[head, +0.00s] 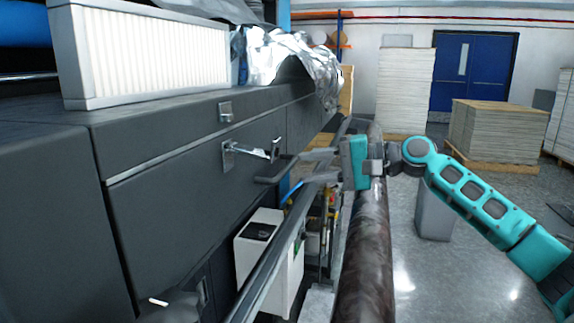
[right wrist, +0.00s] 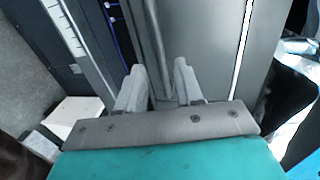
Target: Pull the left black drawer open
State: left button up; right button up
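The black drawer front (head: 185,200) is on the left side of the head view, in a long dark cabinet, and looks closed. A metal latch bracket (head: 240,154) sticks out near its top right. A black bar handle (head: 272,178) stands out beside it. My right gripper (head: 312,166) is at the right end of this handle, pointing left at the cabinet. In the right wrist view its two pale fingers (right wrist: 158,88) are apart. A dark grey bar (right wrist: 155,45) runs up between them; contact cannot be told. My left gripper cannot be made out.
A white-framed pleated filter (head: 150,55) and crumpled foil (head: 290,58) lie on the cabinet. A long brown roll (head: 365,250) runs along the front, with a white box (head: 265,255) below the handle. Open floor (head: 440,285) lies to the right, with stacked sheets (head: 495,130) behind.

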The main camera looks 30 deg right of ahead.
aim_at(290, 169)
jog(key=shift+p+x, duration=0.45)
jog(key=shift+x, duration=2.45)
jog(key=shift+c, duration=0.4)
grip_shut()
